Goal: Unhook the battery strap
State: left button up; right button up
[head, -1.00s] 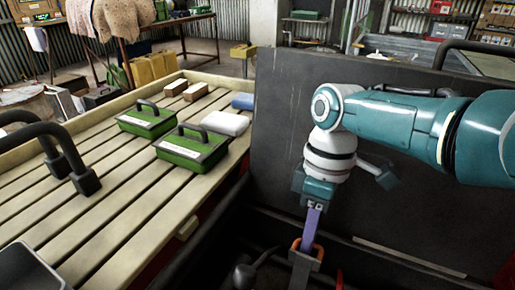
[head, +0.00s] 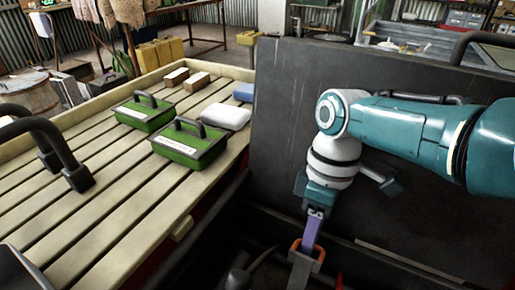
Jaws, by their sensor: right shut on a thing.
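My right gripper (head: 316,210) reaches down in front of the dark upright panel, at the right of centre. It is shut on the top of a purple strip, which looks like the battery strap (head: 310,236). The strip runs down, slightly tilted, to an orange hook-like piece (head: 296,246) above a grey block (head: 302,270). I cannot tell whether the strip is still caught on the orange piece. The battery itself is not clear in the dark bay, and the strip's lower end is partly hidden. My left gripper is not in view.
The dark panel (head: 280,110) stands right behind my right arm. A dark rounded part (head: 238,278) lies low in the bay.

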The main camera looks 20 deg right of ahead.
jog(key=shift+o, duration=1.4)
jog(key=shift+w+d+r, duration=0.1)
jog(key=shift+w+d, duration=0.2)
jog(key=shift+o, duration=0.2)
jog(key=shift+r, duration=0.1)
jog(key=p+v, duration=0.4)
jog(key=v, duration=0.5)
jog(key=shift+r, duration=0.4)
jog(key=shift+s+a, duration=0.1)
jog(key=shift+c, duration=0.4)
